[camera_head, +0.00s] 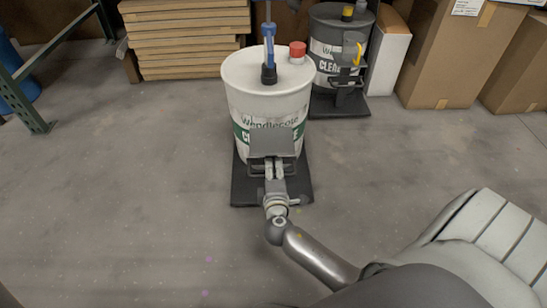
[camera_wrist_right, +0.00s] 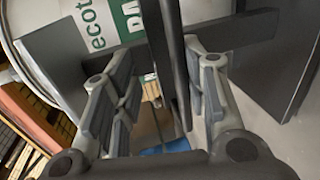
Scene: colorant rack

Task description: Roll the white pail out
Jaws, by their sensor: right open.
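The white pail (camera_head: 246,103) stands upright on a dark wheeled base (camera_head: 298,188) in the middle of the head view. It has a green-and-white label, a red cap and a blue-handled pump on its lid. A dark handle (camera_head: 256,172) with a grey plate is at its near side. My right gripper (camera_head: 274,167) is at this handle. In the right wrist view its open fingers (camera_wrist_right: 160,75) lie on either side of a dark bar (camera_wrist_right: 177,70), apart from each other. Whether they touch the bar I cannot tell. The pail's label (camera_wrist_right: 110,25) shows behind. My left gripper is not in view.
A dark grey pail (camera_head: 326,55) on its own base stands behind right, close to the white one. Cardboard boxes (camera_head: 445,60) are at the right back, and a stack of flat boards (camera_head: 185,45) at the left back. The near and left floor is clear.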

